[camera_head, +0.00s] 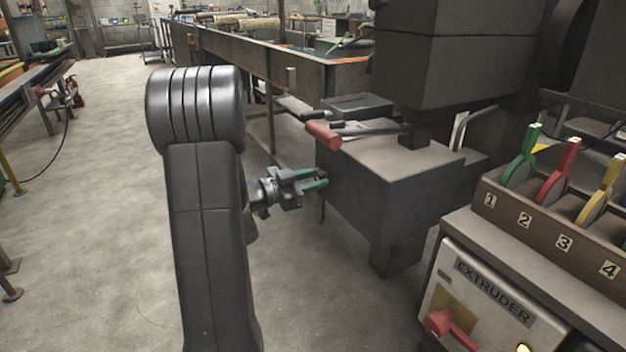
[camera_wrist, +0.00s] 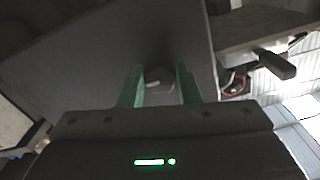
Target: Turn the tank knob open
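My gripper (camera_head: 322,178) is in the middle of the head view, with its green fingers apart and no object seen between them there. It points right, toward the near side of a dark grey block-shaped machine (camera_head: 375,195), with a small gap as seen. In the wrist view, the open fingers (camera_wrist: 161,75) face a dark grey surface (camera_wrist: 100,55). I cannot pick out a tank knob with certainty.
At right stands the extruder panel (camera_head: 490,290) with a red knob (camera_head: 450,328). Above it, a numbered rack (camera_head: 540,220) holds colored levers. A long metal trough (camera_head: 320,75) runs behind. The floor (camera_head: 90,200) at left is clear.

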